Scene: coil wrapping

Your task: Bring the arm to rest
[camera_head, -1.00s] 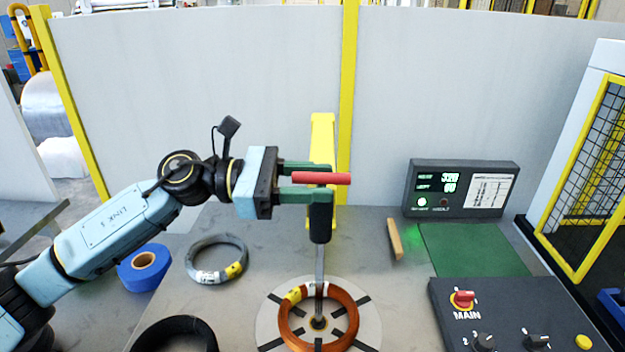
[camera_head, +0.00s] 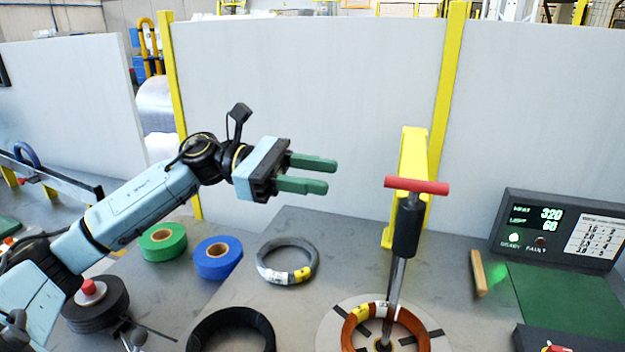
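My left gripper (camera_head: 308,174) is in the air left of the red-handled tool. Its two green fingers are apart with nothing between them. The tool has a red T-handle (camera_head: 416,186), a black sleeve and a metal rod that runs down to the round plate. A copper coil (camera_head: 352,331) with yellow and white tags lies on that plate (camera_head: 326,333), around the foot of the rod. My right gripper is not in view.
A grey coil (camera_head: 264,272), a black coil (camera_head: 198,330), a blue roll (camera_head: 217,271) and a green roll (camera_head: 150,252) lie on the left. A display box (camera_head: 557,275), wooden piece (camera_head: 478,273) and green mat (camera_head: 570,303) are on the right. A yellow post (camera_head: 412,160) stands behind the tool.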

